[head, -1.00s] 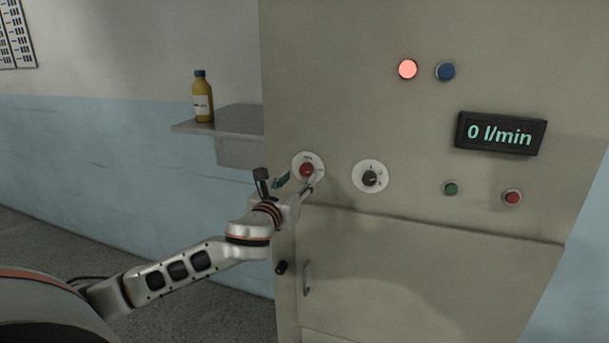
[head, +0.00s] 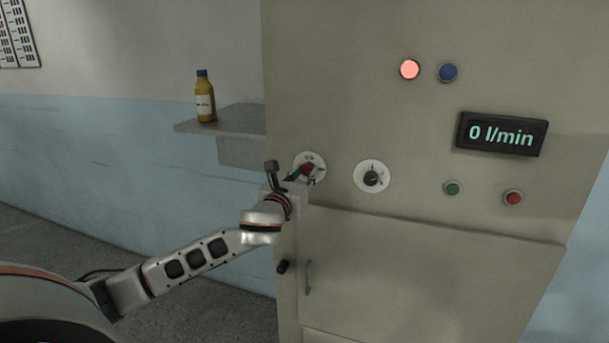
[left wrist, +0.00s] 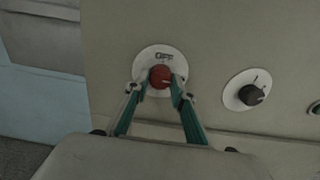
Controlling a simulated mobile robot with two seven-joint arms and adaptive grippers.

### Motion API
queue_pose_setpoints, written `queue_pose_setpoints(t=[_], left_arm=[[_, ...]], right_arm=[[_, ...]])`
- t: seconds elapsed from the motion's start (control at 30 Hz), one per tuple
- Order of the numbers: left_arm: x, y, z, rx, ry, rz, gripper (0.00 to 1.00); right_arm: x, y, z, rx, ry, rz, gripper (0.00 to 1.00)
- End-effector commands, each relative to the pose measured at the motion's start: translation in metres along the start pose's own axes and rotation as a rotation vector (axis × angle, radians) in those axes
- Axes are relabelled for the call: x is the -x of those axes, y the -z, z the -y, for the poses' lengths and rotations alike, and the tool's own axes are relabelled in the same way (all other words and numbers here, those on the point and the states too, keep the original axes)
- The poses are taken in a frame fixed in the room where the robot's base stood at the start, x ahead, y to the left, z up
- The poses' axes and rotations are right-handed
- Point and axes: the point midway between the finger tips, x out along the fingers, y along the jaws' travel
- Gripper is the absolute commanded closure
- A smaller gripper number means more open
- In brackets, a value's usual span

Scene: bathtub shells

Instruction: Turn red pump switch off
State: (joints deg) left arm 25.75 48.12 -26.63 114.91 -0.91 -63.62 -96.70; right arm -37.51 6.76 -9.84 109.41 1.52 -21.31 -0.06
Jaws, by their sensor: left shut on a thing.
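The red pump switch (head: 308,169) is a round red knob on a white dial plate (head: 312,157) on the beige cabinet. In the left wrist view the red knob (left wrist: 159,77) sits between my two green fingertips, and the word "OFF" reads at the top of its plate. My left gripper (head: 304,173) is at the knob and shut on it; it also shows in the left wrist view (left wrist: 158,84). In the head view the gripper partly covers the knob. My right gripper is not in view.
A black knob (head: 371,178) on a white plate is just right of the red one. Green (head: 452,188) and red (head: 513,197) buttons are further right. The display (head: 501,134) reads 0 l/min. A red lamp (head: 409,69) is lit. A bottle (head: 205,97) stands on the shelf (head: 226,119).

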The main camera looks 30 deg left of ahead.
Motion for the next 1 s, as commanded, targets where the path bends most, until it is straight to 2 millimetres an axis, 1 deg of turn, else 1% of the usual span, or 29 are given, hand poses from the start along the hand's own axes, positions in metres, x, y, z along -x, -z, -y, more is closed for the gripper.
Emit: queue_pose_setpoints(t=[0.17,0.37,0.57,1.0], left_arm=[[0.0001,0.0004,0.0002,0.030,0.000,-0.001,0.97],[0.0000,0.0005,0.0001,0.131,-0.001,-0.001,0.97],[0.0000,0.0004,0.0008,0.299,0.000,-0.001,0.97],[0.0001,0.0002,0.0015,0.719,0.000,-0.001,0.97]], right_arm=[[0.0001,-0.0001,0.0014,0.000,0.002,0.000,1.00],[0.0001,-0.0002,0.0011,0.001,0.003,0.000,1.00],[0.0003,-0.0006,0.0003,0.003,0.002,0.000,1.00],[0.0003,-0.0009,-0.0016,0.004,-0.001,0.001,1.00]])
